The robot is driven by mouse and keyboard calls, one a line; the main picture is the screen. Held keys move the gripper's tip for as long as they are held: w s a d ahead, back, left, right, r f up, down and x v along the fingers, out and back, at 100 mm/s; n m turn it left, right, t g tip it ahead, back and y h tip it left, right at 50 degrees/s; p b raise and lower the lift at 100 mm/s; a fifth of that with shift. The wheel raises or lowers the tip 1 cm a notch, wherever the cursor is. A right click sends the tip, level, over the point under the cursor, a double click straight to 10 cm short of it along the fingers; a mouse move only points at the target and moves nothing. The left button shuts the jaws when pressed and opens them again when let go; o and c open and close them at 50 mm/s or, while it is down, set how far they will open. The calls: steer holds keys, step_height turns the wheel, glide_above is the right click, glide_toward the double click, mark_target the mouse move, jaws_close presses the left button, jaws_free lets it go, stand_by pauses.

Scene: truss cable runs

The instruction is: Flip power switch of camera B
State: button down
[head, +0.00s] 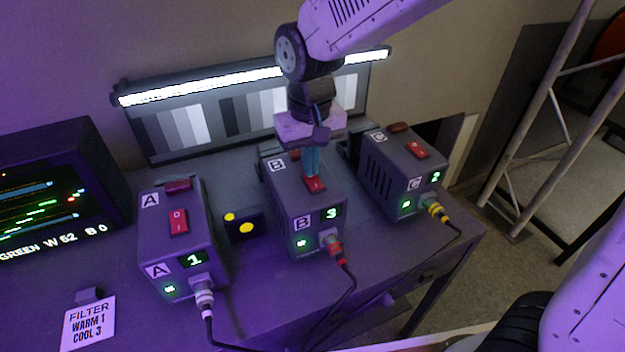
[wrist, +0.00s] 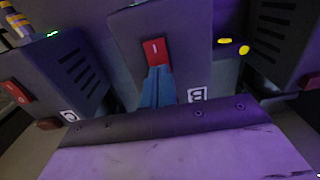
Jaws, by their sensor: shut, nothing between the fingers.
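Camera B's box (head: 287,211) stands in the middle of the bench, with a green lamp, a display reading 3 and a red-banded plug at its front. Its red power switch (head: 315,185) is on the top face. My gripper (head: 312,175) is shut and points down at this switch, its blue fingertips at the switch's rear edge. In the wrist view the switch (wrist: 155,52) shows just beyond the fingertips (wrist: 157,72). The fingers hide part of the switch, and I cannot tell whether they touch it.
Box A (head: 150,232) stands to the left and box C (head: 380,170) to the right, each with a red switch on top. Cables hang from the box fronts. A monitor (head: 60,190) is at far left, and a lit grey chart (head: 180,128) stands behind.

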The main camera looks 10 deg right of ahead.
mark_target(320, 184)
steer(key=shift+f, duration=0.25)
steer(key=shift+r, duration=3.55)
steer(key=shift+s+d+f, duration=0.1)
steer(key=shift+s+f, duration=0.1)
steer(key=shift+s+d+f+n+g, duration=0.15)
steer(key=shift+s+d+f, duration=0.15)
steer(key=shift+s, duration=0.2)
steer(key=shift+s+d+f+n+g, duration=0.15)
steer(key=shift+s+d, duration=0.15)
steer(key=shift+s, duration=0.2)
steer(key=s+d+r+m+t, duration=0.1)
steer(key=s+d+m, duration=0.1)
steer(key=s+d, duration=0.6)
steer(key=s+d+r+m+t, duration=0.1)
steer(key=s+d+r, duration=0.1)
steer(key=s+d, duration=0.7)
steer(key=shift+d+m, duration=0.4)
steer(key=shift+d, duration=0.7)
